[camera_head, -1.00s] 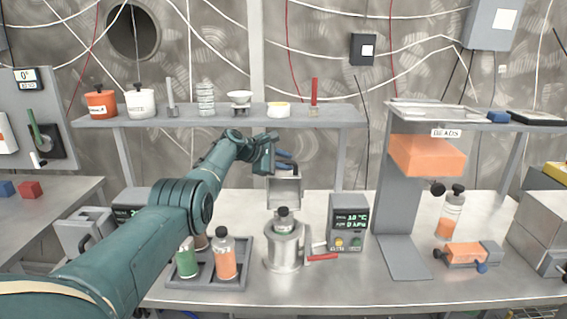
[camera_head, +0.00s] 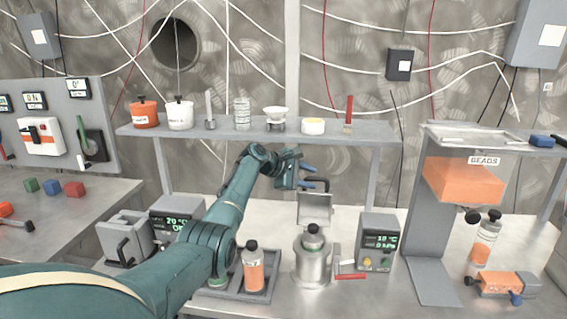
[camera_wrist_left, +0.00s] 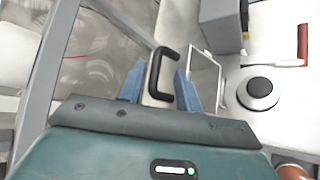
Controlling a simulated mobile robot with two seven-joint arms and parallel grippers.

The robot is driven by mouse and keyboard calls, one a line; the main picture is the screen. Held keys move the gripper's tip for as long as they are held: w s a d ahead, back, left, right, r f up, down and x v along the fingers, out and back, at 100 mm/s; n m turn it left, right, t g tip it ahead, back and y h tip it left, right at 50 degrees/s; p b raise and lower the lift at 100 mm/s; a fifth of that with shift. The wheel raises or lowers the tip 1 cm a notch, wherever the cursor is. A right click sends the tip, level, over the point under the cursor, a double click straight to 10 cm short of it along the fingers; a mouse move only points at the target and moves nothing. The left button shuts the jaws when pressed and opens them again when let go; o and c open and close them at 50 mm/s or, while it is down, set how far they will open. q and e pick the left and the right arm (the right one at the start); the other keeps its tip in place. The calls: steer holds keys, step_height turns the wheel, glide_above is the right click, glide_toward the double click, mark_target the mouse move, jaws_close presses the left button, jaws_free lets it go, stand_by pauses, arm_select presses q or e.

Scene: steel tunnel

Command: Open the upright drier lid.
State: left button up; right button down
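The upright drier (camera_head: 312,262) is a round metal vessel on the bench in the head view. Its grey lid (camera_head: 314,208) stands raised at the back of the vessel, with a black handle (camera_head: 326,184) on its far side. A dark-capped bottle (camera_head: 312,238) sits in the open top; its cap also shows in the left wrist view (camera_wrist_left: 260,88). My left gripper (camera_head: 309,177) is just behind the raised lid. In the left wrist view its blue fingers (camera_wrist_left: 158,88) stand apart on either side of the black handle (camera_wrist_left: 166,62), with gaps visible. My right gripper is not in view.
A readout box (camera_head: 377,243) and a red-handled lever (camera_head: 350,276) stand right of the drier. A rack (camera_head: 236,291) with a bottle (camera_head: 253,268) is to its left. A shelf (camera_head: 260,130) with jars runs behind; a bead dispenser (camera_head: 462,183) is at right.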

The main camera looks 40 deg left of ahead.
arm_select(q)
steer(key=v, duration=0.9)
steer(key=shift+s+a+r+b, duration=0.15)
steer(key=shift+s+r+b, duration=0.05)
steer(key=shift+b, duration=0.25)
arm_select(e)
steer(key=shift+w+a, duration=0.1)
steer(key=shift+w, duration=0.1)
